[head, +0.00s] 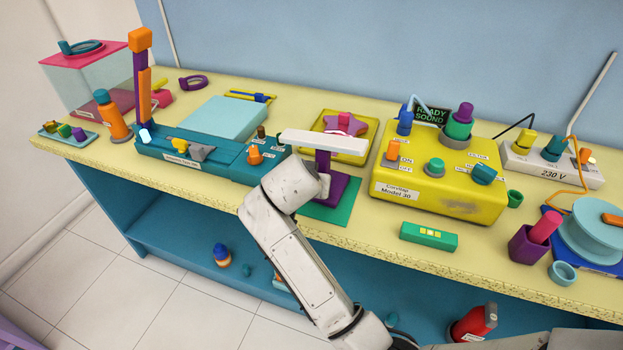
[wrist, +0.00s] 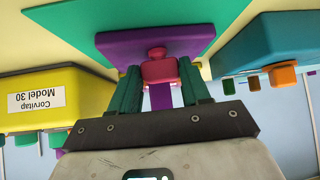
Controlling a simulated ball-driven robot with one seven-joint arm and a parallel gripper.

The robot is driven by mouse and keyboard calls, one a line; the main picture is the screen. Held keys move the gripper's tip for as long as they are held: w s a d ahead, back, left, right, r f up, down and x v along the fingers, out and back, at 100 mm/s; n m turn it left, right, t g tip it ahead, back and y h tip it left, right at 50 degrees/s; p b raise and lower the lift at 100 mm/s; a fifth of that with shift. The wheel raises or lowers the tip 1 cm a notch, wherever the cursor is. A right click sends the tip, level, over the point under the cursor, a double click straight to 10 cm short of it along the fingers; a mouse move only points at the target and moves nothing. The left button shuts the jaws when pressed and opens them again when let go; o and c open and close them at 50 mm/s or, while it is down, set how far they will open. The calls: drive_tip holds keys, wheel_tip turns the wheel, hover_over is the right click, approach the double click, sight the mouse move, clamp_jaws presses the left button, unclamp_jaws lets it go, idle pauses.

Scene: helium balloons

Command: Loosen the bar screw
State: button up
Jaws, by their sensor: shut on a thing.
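A purple stand (head: 340,193) holds a pale bar (head: 323,142) across its top and stands on a green mat (head: 346,212). In the wrist view the purple stand (wrist: 120,47) carries a red knob (wrist: 160,71), which looks like the bar screw. My gripper (wrist: 160,80) has its green fingers on either side of this knob and is shut on it. In the head view my wrist reaches the front of the stand and hides the knob and fingers.
A yellow Corvitap unit (head: 437,180) stands close to the right of the stand, and a teal device (head: 210,155) to the left. A yellow tray (head: 345,155) with a purple star lies behind. A green block (head: 429,236) lies near the table's front edge.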

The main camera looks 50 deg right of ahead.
drive_tip(key=n+t+y+p, duration=0.1)
drive_tip(key=n+p, duration=0.1)
drive_tip(key=n+t+y+p, duration=0.1)
drive_tip(key=n+p, duration=0.1)
drive_tip(key=n+t+y+p, duration=0.1)
drive_tip(key=n+p, duration=0.1)
drive_tip(key=shift+s+d+r+t+p, duration=0.4)
drive_tip(key=n+y+p, duration=0.2)
drive_tip(key=shift+d+f+n+t+p, duration=0.1)
drive_tip(key=shift+d+n+t+p, duration=0.1)
drive_tip(key=shift+n+t+p, duration=0.15)
drive_tip(key=shift+s+d+f+n+t+y+p, duration=0.1)
drive_tip(key=shift+n+t+y+p, duration=0.05)
drive_tip(key=shift+n+y+p, duration=0.45)
drive_tip(key=shift+d+f+n+t+y+p, duration=0.1)
drive_tip(key=shift+n+y+p, duration=0.25)
drive_tip(key=shift+n, duration=0.3)
drive_tip(key=o, duration=1.1)
drive_tip(key=shift+c, duration=0.2)
drive_tip(key=shift+f, duration=0.1)
drive_tip(key=shift+f+b, duration=0.1)
drive_tip(key=shift+b, duration=0.2)
